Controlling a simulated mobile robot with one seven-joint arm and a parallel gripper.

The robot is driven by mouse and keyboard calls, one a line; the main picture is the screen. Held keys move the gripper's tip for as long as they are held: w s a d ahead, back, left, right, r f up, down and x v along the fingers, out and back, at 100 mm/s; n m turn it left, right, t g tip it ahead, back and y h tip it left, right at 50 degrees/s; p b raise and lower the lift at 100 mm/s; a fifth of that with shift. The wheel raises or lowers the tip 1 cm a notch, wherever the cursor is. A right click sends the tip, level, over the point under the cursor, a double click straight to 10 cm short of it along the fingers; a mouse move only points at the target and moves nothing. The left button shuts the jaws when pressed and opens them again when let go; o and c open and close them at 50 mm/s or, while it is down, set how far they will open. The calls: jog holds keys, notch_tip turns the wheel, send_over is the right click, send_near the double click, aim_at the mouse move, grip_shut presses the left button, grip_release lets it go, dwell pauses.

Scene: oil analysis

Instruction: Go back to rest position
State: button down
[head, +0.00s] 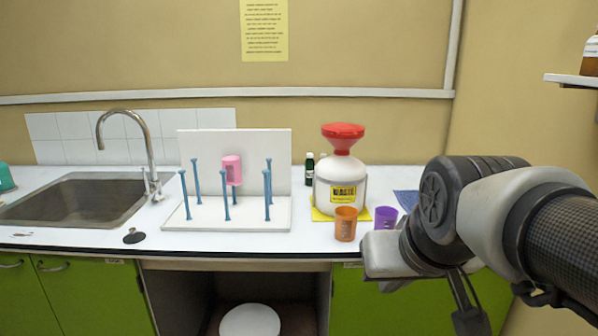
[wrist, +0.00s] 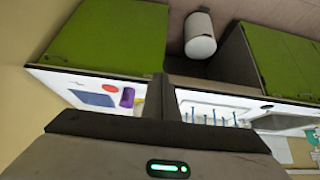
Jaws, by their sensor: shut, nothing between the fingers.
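My arm (head: 470,205) reaches in from the right in the head view, in front of the counter's right end. My gripper (wrist: 165,82) shows in the wrist view, its dark fingers together with nothing held. It is apart from the cups. An orange cup (head: 345,224) and a purple cup (head: 385,218) stand on the counter just left of my arm, which is close to the purple one. The purple cup also shows in the wrist view (wrist: 127,97). A pink cup (head: 232,168) hangs on a blue peg of the white drying rack (head: 255,213).
A white waste bottle (head: 340,188) with a red funnel (head: 343,136) stands on a yellow mat behind the cups. A dark bottle (head: 310,170) is beside it. A sink (head: 75,200) is at left. A shelf (head: 572,79) juts out at upper right. Green cabinets (head: 95,295) are below.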

jog(key=s+f+g+p, duration=0.1)
jog(key=s+p, duration=0.2)
jog(key=s, duration=0.5)
notch_tip(320, 180, up, 20)
jog(key=p, duration=2)
jog(key=shift+w+r, duration=0.25)
